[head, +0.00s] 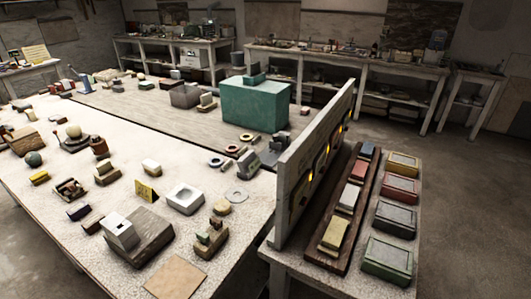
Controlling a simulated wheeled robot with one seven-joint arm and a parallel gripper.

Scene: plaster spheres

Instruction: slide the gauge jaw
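I cannot say for certain which thing is the gauge jaw. A small wooden block with two upright pieces (211,238), like a pair of jaws with a gap between them, sits near the front edge of the speckled table (125,190). A grey device with upright parts (265,155) stands farther back beside the upright panel and could also be a gauge. A pale sphere (73,131) rests on a dark holder at the left, and a dark green sphere (33,159) lies nearby. My gripper is not in view.
An upright panel (310,170) stands between the table and a side bench with several coloured trays (388,255). A teal box (256,103) stands at the back. A white block on a stone slab (122,232) and a tan square (175,277) lie at the front. Open floor (470,200) is right.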

